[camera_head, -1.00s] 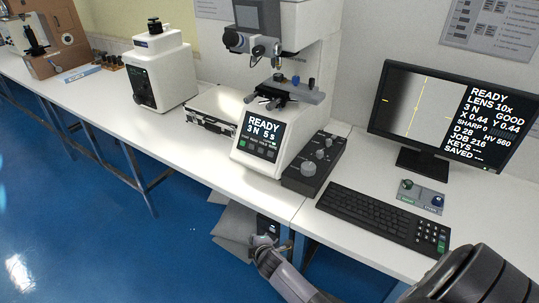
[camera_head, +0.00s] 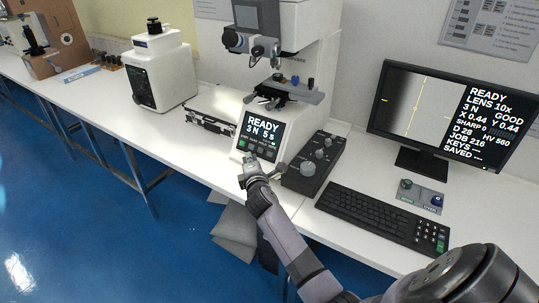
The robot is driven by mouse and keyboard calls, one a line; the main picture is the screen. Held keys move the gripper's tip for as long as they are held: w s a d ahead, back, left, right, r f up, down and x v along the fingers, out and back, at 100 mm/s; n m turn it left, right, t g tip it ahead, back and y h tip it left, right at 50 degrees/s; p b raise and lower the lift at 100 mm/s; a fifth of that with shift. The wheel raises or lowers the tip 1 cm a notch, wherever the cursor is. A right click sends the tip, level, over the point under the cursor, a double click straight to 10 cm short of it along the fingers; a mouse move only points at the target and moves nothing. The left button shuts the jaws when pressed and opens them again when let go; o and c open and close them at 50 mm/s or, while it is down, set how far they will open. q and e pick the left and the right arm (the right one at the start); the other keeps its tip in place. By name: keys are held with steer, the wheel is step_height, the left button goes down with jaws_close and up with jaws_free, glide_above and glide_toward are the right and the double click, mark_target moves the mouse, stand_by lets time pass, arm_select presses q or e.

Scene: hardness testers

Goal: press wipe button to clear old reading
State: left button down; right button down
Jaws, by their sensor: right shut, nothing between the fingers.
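The hardness tester's front panel (camera_head: 262,130) reads READY, 3 N, 5 s. A row of small buttons (camera_head: 246,145) lies under that readout; their labels are too small to read, so I cannot tell which is the wipe button. My right gripper (camera_head: 251,158) is shut and empty, with its tips at the lower edge of the panel, just below the button row. It hides part of that lower edge. I cannot tell whether the tips touch the panel. The monitor (camera_head: 420,105) shows D 28, HV 560 and JOB 216. My left gripper is out of view.
A black control box with knobs (camera_head: 313,160) stands close right of my right gripper. An open case (camera_head: 209,122) lies left of the tester. A white machine (camera_head: 160,75) stands farther left.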

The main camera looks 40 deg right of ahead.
mark_target(270, 154)
steer(key=shift+f, duration=0.1)
steer(key=shift+w+d+f+b, duration=0.5)
steer(key=shift+d+f+b, duration=0.3)
steer(key=shift+d, duration=0.35)
steer(key=shift+w+d+f+b, duration=0.45)
steer(key=shift+d+f+b, duration=0.3)
steer(key=shift+d, duration=0.45)
steer(key=shift+w+d+f+b, duration=0.5)
steer(key=shift+d+f+b, duration=0.3)
steer(key=shift+d, duration=0.35)
steer(key=shift+w+d+f, duration=0.1)
steer(key=shift+w+d, duration=0.05)
steer(key=shift+d, duration=0.2)
steer(key=shift+w+d+f+b, duration=0.15)
steer(key=shift+d+b, duration=0.1)
steer(key=shift+b, duration=0.15)
steer(key=shift+s+a+r+p, duration=0.4)
steer(key=shift+a+p, duration=0.1)
steer(key=shift+a, duration=0.1)
